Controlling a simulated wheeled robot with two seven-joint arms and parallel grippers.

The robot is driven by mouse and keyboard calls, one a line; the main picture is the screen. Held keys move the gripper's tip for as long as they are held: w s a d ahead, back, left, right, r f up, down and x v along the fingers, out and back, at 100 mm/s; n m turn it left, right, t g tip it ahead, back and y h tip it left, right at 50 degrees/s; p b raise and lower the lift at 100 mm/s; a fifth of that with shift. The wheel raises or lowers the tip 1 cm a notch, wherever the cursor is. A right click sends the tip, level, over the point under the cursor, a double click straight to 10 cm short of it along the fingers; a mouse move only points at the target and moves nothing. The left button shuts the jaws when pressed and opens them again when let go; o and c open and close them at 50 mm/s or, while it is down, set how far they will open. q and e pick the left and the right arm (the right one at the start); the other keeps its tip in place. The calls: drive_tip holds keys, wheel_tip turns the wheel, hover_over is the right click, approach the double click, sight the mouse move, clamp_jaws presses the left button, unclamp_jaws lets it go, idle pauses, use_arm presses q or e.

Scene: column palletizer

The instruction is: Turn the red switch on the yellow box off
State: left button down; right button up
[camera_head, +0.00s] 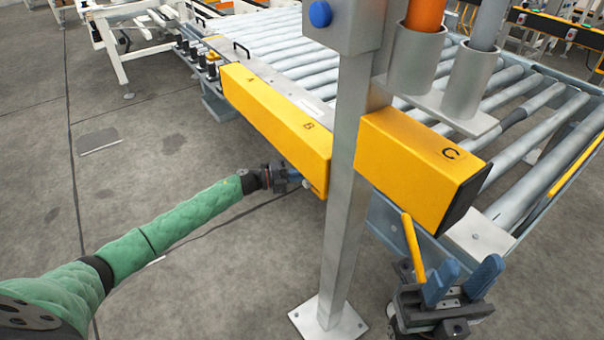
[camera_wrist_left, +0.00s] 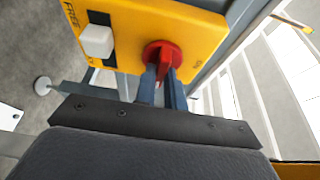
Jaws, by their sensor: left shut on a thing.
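The red switch (camera_wrist_left: 163,52) is a round knob on the yellow box (camera_wrist_left: 215,32) in the left wrist view. My left gripper (camera_wrist_left: 163,85) has its two blue-grey fingers closed on the knob's red grip. In the head view my left gripper (camera_head: 292,178) is at the near end of the long yellow box (camera_head: 270,112) marked A and B, and the switch is hidden there. My right gripper (camera_head: 463,280) is at the lower right, with its blue fingers apart and nothing between them.
A white knob (camera_wrist_left: 97,40) sits left of the red switch beside the lettering FREE. A metal post (camera_head: 346,210) stands between my grippers. Another yellow box (camera_head: 415,165), marked C, is right of it. The roller conveyor (camera_head: 285,45) lies behind.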

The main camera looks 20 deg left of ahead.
use_arm(q)
drive_tip(key=shift+f, duration=0.1)
drive_tip(key=c, duration=1.5)
unclamp_jaws()
drive_tip(key=v, duration=0.7)
drive_tip(key=shift+s+a+p, duration=0.2)
drive_tip(key=shift+a+p, duration=0.15)
drive_tip(key=shift+p, duration=0.05)
